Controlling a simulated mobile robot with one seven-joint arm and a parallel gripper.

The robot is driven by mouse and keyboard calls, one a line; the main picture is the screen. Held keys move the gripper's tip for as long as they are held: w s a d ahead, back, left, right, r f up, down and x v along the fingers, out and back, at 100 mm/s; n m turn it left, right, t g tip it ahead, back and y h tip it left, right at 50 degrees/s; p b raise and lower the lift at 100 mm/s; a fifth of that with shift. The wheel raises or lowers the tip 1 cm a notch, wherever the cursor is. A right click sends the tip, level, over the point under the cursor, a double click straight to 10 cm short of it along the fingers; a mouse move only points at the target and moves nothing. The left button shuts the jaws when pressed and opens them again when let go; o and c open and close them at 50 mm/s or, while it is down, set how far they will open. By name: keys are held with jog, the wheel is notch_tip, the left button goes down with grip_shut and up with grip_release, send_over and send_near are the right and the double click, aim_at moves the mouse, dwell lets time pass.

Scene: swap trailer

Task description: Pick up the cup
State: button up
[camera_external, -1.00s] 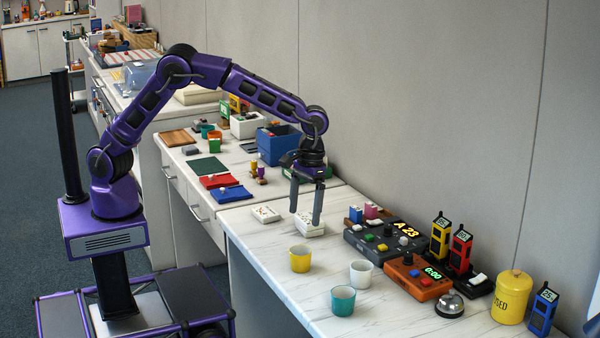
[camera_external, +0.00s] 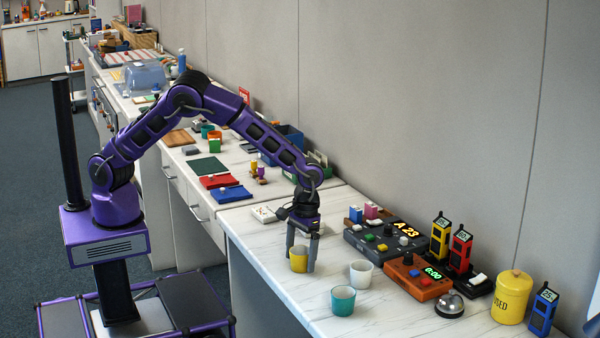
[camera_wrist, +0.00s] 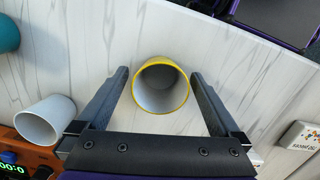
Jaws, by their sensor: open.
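The yellow cup (camera_external: 298,260) stands upright on the white marbled counter, near its front edge. In the wrist view the yellow cup (camera_wrist: 161,86) shows from above with its pale, empty inside, between the two fingers. My gripper (camera_external: 301,262) is open over the cup, with its fingertips down beside it; the wrist view shows the open fingers of my gripper (camera_wrist: 160,76) to its left and right. I cannot tell whether either finger touches it. A white cup (camera_external: 361,274) and a teal cup (camera_external: 343,300) stand upright to its right.
An orange box with a green display (camera_external: 417,278) and a dark grey box (camera_external: 384,242) stand behind the cups. A silver bell (camera_external: 449,304) and a yellow canister (camera_external: 512,297) are farther right. A white card-like block (camera_external: 264,214) lies to the left. The front right counter is clear.

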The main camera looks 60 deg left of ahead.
jog(key=c, duration=1.4)
jog(key=shift+r, duration=0.1)
